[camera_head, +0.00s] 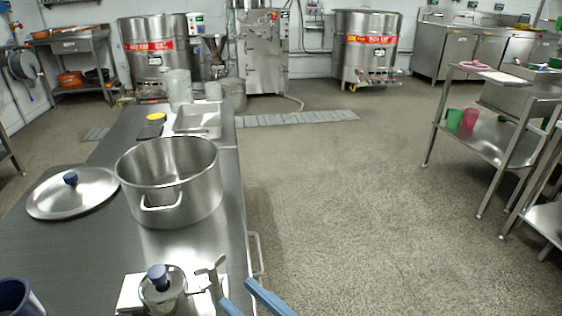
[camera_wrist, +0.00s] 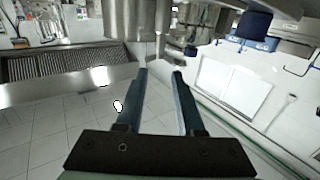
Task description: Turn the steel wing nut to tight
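The steel wing nut (camera_head: 213,272), with flat upright wings, is at the right side of a small steel machine (camera_head: 165,294) with a blue knob (camera_head: 157,273), at the near edge of the steel table. My gripper (camera_head: 239,293) shows as two blue fingers just right of and below the wing nut in the head view. The fingers are apart with nothing between them; the wrist view (camera_wrist: 160,73) shows the same gap. A steel cylinder (camera_wrist: 130,18) is beyond the fingertips there. I cannot make out the wing nut clearly in the wrist view, nor how tight it is.
A large open pot (camera_head: 170,190) and its lid (camera_head: 72,192) stand on the table (camera_head: 75,250) behind the machine. A dark blue container (camera_head: 18,296) is at the near left corner. A table-side handle (camera_head: 256,254) sticks out at the right.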

